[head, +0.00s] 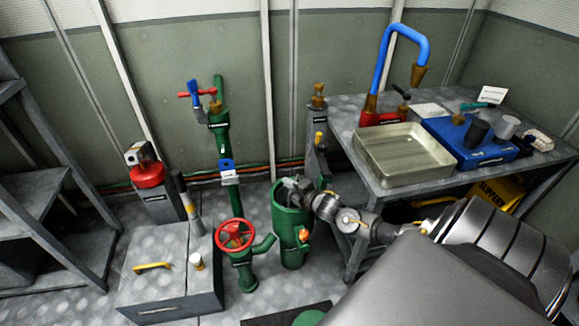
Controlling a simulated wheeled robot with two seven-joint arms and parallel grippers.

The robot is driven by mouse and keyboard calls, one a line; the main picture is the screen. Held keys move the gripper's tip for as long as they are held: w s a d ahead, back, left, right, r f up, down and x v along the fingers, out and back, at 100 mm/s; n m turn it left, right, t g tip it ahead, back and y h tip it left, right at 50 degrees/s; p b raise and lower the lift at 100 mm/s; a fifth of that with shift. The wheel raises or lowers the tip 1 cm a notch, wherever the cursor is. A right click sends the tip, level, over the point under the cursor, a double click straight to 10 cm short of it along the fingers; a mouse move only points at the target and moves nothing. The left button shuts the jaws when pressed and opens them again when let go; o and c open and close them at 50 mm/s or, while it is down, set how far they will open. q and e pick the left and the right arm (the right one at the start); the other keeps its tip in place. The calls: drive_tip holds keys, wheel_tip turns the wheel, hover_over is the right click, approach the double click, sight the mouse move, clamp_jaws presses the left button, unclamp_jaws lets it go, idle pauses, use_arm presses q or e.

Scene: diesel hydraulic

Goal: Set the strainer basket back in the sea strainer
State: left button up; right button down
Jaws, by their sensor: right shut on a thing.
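The sea strainer is a green upright cylinder (292,252) in the head view, open at the top, with a small orange fitting on its right side. My right gripper (298,188) is at the strainer's mouth, reaching in from the right. It is shut on a small grey thing (289,183), which looks like the top of the strainer basket. The basket's body is not visible, and I cannot tell how deep it sits inside the strainer. My left gripper is not in view.
A red handwheel valve (235,236) on green pipe stands just left of the strainer. A grey workbench with a metal tray (402,172) and a blue box (470,150) is at right. A green round piece (309,318) lies on a dark mat at the bottom.

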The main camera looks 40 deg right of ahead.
drive_tip(key=shift+r+p, duration=0.25)
drive_tip(key=shift+p, duration=0.15)
idle(0.3)
drive_tip(key=c, duration=1.5)
unclamp_jaws()
drive_tip(key=shift+o, duration=0.2)
drive_tip(key=s+r+p, duration=0.1)
drive_tip(key=s+p, duration=0.1)
drive_tip(key=s, duration=0.8)
drive_tip(key=shift+s+d+r, duration=0.15)
drive_tip(key=shift+s+r, duration=0.15)
drive_tip(key=shift+r, duration=0.1)
